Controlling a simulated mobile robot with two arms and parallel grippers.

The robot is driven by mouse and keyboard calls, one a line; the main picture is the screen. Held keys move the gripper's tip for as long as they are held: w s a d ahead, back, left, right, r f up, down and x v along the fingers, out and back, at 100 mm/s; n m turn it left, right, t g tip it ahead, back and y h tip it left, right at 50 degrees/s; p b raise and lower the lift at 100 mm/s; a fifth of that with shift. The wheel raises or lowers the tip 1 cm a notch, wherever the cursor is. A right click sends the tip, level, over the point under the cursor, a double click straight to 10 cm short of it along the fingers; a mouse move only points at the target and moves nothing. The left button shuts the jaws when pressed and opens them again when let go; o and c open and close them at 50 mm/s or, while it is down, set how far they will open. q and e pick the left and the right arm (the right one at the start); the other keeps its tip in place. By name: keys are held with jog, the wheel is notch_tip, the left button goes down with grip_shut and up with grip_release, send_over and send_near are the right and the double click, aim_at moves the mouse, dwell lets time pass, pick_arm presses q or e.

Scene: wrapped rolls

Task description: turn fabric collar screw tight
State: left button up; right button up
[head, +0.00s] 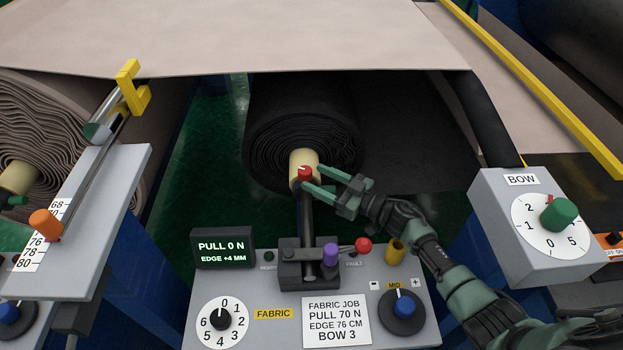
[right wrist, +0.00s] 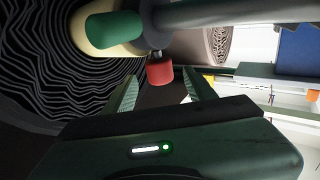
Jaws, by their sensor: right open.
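The black fabric roll (head: 290,130) has a cream core (head: 303,157) at its near end. In the right wrist view the red knob (right wrist: 160,73) shows between and slightly beyond the two spread fingers, with a gap on each side. Nothing is held. A green cylinder (right wrist: 113,30) lies in front of the core there. My left gripper is not in view.
The display (head: 222,247) reads PULL 0 N, EDGE +4 MM. A bow box (head: 520,235) stands right.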

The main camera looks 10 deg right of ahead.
jog(key=n+g+y+b, duration=0.1)
jog(key=b, duration=0.1)
jog(key=w+n+g+y+b, duration=0.1)
jog(key=g+b, duration=0.1)
jog(key=b, duration=0.1)
jog(key=d+n+g+y+b, duration=0.1)
jog(key=b, duration=0.1)
jog(key=shift+w+f+n+g+y+b, duration=0.25)
jog(key=shift+f+n+g+y+b, duration=0.05)
jog(key=shift+b, duration=0.05)
jog(key=shift+d+r+g+b, duration=0.1)
jog(key=shift+d+g+b, duration=0.05)
jog(key=shift+g+b, duration=0.15)
jog(key=shift+r+n, duration=0.2)
jog(key=shift+n, duration=0.1)
jog(key=p+x, duration=0.1)
jog(key=x, duration=0.6)
jog(key=shift+a+r, duration=0.1)
jog(key=shift+a, duration=0.3)
